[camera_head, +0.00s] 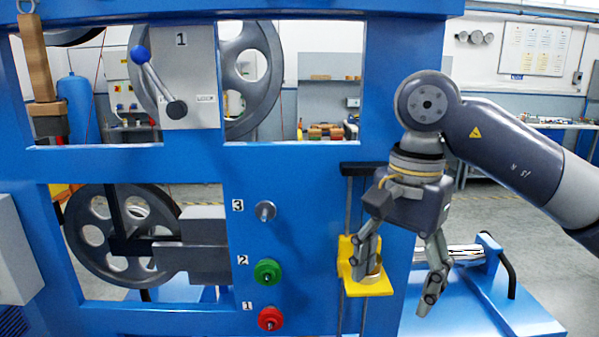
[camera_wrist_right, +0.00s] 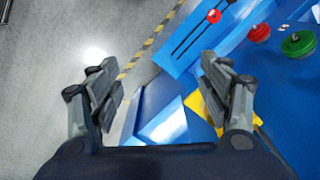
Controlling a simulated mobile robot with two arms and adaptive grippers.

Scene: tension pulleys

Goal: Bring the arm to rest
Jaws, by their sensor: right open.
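My right gripper (camera_head: 400,281) hangs pointing down in front of the blue machine frame (camera_head: 300,168), at the right of the head view. Its fingers are spread and nothing is between them. The left finger overlaps a yellow slider block (camera_head: 368,288) in the head view; I cannot tell whether they touch. The right wrist view shows the open fingers (camera_wrist_right: 160,100) above the floor and the blue base, with part of the yellow block (camera_wrist_right: 196,104) behind the right finger. My left gripper is not in view.
A green knob (camera_head: 267,272), a red knob (camera_head: 271,318) and a grey peg (camera_head: 265,211) stick out of the panel left of my right gripper. A lever with a blue ball (camera_head: 140,54) is at the upper left. Grey pulleys sit behind the frame. Open floor (camera_wrist_right: 50,60) shows in the wrist view.

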